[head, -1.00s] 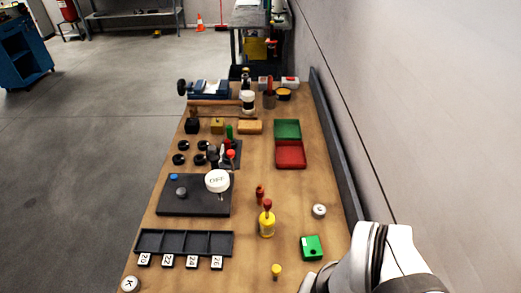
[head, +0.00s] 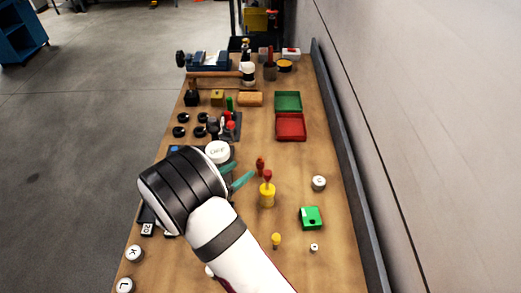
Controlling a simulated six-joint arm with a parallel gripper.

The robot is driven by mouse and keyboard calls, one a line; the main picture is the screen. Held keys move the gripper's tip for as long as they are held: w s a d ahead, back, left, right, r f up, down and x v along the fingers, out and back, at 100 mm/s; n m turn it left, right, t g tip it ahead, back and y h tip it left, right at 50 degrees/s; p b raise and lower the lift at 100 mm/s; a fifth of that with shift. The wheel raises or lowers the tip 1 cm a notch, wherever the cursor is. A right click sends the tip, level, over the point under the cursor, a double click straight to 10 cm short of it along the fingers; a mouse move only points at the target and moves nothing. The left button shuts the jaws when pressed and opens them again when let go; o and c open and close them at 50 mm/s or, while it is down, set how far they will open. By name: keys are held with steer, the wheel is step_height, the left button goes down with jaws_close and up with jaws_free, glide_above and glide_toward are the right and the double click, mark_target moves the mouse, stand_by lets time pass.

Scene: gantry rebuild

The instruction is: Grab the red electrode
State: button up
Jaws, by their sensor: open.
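Several red things show, and I cannot tell for sure which is the electrode. A small dark red upright piece (head: 260,163) stands on the bench just behind a yellow holder (head: 267,196), which has a red-topped piece (head: 267,176) standing in it. Further red pieces (head: 230,127) stand beside a green one on a dark block at the back left. My gripper (head: 243,180) reaches in from the front, its teal fingers open and empty, left of the yellow holder. My wrist hides the dark tray area on the left.
A white round knob (head: 217,151) stands just behind my gripper. A green box (head: 311,217) and white knob (head: 318,183) are to the right. Red (head: 291,139) and green (head: 288,91) trays lie farther back. A wall borders the bench's right side.

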mark_target(259, 159)
steer(key=x, duration=0.9)
steer(key=shift+s+d, duration=0.15)
steer(key=x, duration=0.5)
steer(key=shift+d+f, duration=0.1)
steer(key=shift+f, duration=0.15)
jaws_close()
